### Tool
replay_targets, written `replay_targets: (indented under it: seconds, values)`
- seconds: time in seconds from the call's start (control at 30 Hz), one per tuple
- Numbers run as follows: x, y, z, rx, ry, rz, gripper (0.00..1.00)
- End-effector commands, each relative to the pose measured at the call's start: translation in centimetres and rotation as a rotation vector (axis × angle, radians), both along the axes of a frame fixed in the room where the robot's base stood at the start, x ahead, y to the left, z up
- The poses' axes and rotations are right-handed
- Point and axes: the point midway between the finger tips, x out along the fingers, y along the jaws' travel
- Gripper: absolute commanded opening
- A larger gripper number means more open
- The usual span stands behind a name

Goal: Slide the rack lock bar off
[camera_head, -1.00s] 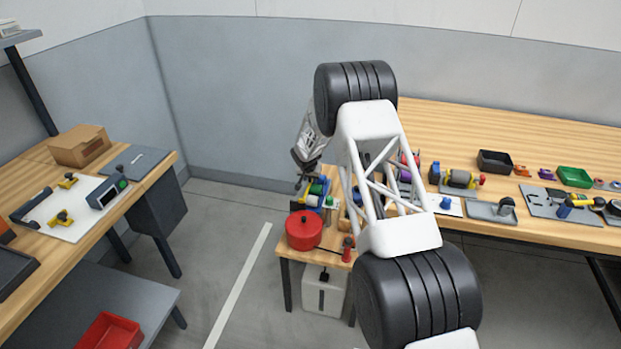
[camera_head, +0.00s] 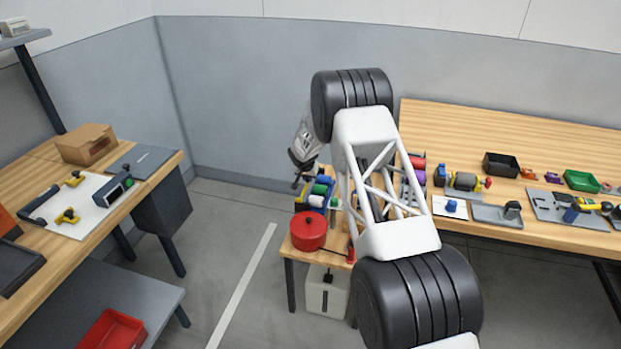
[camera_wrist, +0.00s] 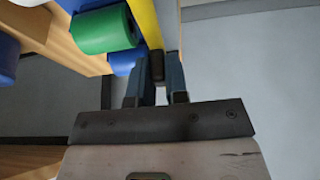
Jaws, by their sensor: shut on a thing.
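The yellow lock bar (camera_wrist: 145,22) runs along the edge of the spool rack in the wrist view, beside a green spool (camera_wrist: 103,30) and blue spools. My gripper (camera_wrist: 157,84) is shut on the dark end piece of the bar. In the head view the rack (camera_head: 300,204) with its spools stands at the back left of the small wooden table. My gripper (camera_head: 299,180) is at the rack's far left end there. The grip and most of the bar are too small or hidden to make out in the head view.
A red round pot (camera_head: 309,231) stands on the table in front of the rack. My arm spans the table and hides part of it. A long workbench (camera_head: 480,128) with trays and parts lies to the right. Open floor lies left of the rack.

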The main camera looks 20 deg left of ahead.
Motion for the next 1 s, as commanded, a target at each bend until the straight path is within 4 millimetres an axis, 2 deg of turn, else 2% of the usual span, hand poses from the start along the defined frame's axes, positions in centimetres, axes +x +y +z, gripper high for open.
replay_targets:
  seconds: [0.07,0.1,0.23,0.67,1.0]
  values:
    - [0.0,0.5,0.1,0.004,-0.003,0.004,0.0]
    - [0.0,0.5,0.1,0.004,-0.004,0.004,0.21]
    - [0.0,0.4,0.1,0.003,-0.003,0.003,0.4]
    - [-0.1,0.3,0.3,0.002,-0.002,0.002,0.4]
    - [-0.9,0.3,2.3,0.003,-0.004,0.002,0.4]
